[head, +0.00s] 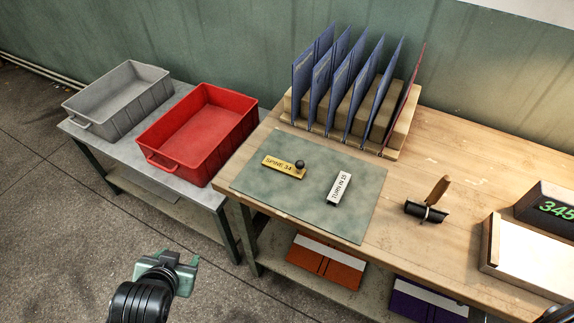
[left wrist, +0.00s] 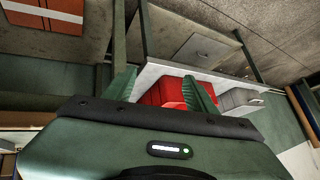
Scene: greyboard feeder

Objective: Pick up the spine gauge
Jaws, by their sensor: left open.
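The spine gauge (head: 278,166) is a yellow bar marked "SPINE 34" with a dark round knob at its right end. It lies on the left part of the grey-green mat (head: 310,215) on the wooden bench. A white gauge (head: 340,187) marked "TURN IN 15" lies to its right, apart from it. My left gripper (head: 184,268) is open and empty, low in front of the tables, well away from the spine gauge. Its two spread fingers show in the left wrist view (left wrist: 163,92), where I do not see the gauge. My right gripper is not in view.
A rack (head: 398,135) of blue boards and one red board stands behind the mat. Red (head: 185,150) and grey (head: 105,112) bins sit on the side table. A dark stand (head: 425,212) with a wooden piece, a pale-topped box (head: 525,260) and a green-digit display (head: 553,208) stand right.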

